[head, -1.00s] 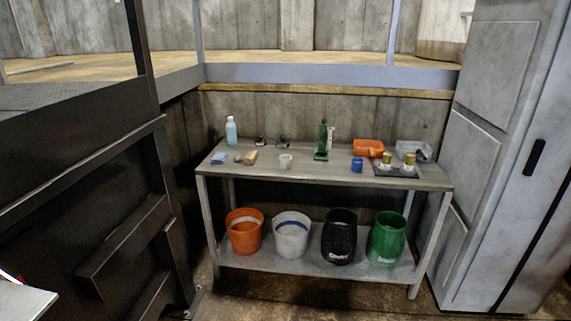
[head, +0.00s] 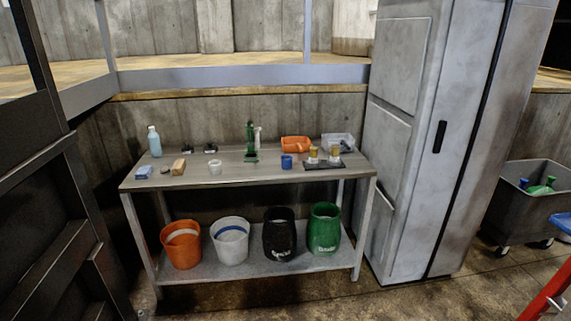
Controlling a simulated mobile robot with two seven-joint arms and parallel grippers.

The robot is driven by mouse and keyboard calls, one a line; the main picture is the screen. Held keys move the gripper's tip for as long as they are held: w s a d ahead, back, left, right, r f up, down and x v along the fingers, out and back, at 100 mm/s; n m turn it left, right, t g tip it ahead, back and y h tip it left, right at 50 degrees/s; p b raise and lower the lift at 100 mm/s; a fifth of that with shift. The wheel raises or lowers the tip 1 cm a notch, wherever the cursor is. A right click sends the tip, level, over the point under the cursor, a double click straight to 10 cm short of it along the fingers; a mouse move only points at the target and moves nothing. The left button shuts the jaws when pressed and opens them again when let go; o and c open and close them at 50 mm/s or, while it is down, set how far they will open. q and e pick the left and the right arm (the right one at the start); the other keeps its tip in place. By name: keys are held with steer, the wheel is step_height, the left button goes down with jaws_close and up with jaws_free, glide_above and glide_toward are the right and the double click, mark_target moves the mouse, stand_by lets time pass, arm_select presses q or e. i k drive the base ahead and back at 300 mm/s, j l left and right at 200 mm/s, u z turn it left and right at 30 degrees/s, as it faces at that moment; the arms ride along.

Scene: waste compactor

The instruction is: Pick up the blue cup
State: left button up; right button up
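The blue cup (head: 287,162) stands upright on the grey work table (head: 225,178), right of the middle and close to the front edge. Nothing touches it. A white cup (head: 215,168) stands to its left. An orange bin (head: 296,144) lies behind it. A dark tray (head: 322,165) with two yellow-topped containers is just to its right. Neither of my grippers shows in the head view.
Orange, white, black and green buckets (head: 181,245) stand on the table's lower shelf. A tall grey cabinet (head: 420,130) stands right of the table. A grey wheeled cart (head: 525,205) is at the far right. The floor before the table looks clear.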

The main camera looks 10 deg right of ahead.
mark_target(287, 161)
steer(key=i+l+z, duration=0.1)
steer(key=i+l, duration=0.45)
steer(key=i, duration=0.3)
steer(key=z, duration=0.05)
